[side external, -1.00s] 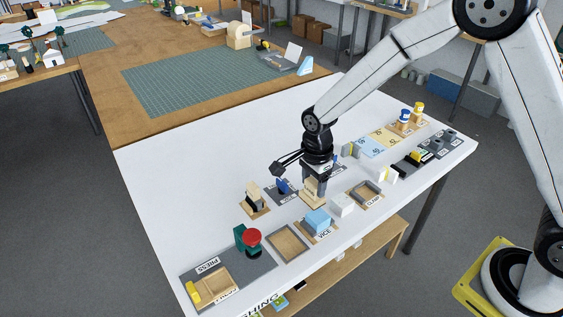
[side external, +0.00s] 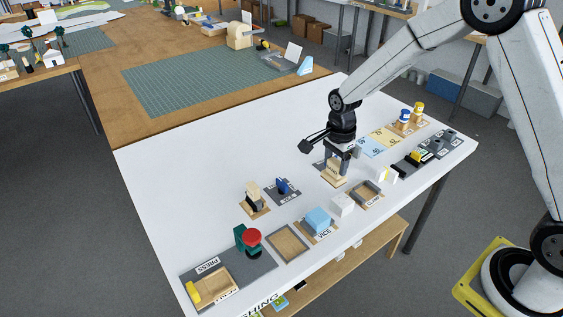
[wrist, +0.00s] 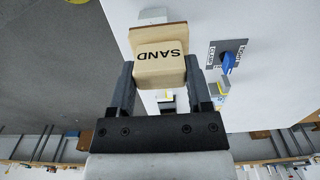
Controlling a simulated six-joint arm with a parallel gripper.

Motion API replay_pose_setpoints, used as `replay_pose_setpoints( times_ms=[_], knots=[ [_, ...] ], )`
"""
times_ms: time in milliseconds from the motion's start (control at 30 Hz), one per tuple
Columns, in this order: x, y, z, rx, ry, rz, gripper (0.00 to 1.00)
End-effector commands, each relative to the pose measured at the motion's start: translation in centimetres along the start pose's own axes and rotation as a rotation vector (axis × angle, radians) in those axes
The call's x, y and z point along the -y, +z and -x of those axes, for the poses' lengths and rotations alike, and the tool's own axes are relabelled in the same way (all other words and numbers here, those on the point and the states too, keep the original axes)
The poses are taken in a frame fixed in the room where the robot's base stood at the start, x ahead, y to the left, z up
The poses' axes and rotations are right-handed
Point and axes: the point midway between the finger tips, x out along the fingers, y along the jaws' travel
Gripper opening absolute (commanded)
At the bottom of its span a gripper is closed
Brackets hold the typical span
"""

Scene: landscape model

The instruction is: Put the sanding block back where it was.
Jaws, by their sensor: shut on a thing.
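The sanding block (side external: 334,173) is a pale cream block marked SAND with a brown underside. In the wrist view the block (wrist: 160,72) sits between both fingers, its lettering upside down. My gripper (side external: 338,161) is shut on it, over the right-hand middle of the white table. The wrist view also shows my gripper (wrist: 160,62) with a finger on each side of the block. I cannot tell whether the block touches the table. A dark labelled plate partly shows beside it, mostly hidden by the gripper and block.
The table's left back part is clear.

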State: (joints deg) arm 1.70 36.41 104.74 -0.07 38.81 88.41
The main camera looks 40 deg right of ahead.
Motion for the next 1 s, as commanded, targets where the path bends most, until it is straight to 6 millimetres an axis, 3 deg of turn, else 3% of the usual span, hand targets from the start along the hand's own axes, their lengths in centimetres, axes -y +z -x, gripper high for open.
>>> replay_pose_setpoints(
  times_ms=[200,567,1000],
  knots=[
    [0.2,-2.5,0.1,0.000,0.000,0.000,0.09],
    [0.9,-2.8,-0.2,0.000,0.001,0.001,0.09],
    [5.8,-3.1,-2.4,0.000,0.000,0.001,0.09]
  ],
)
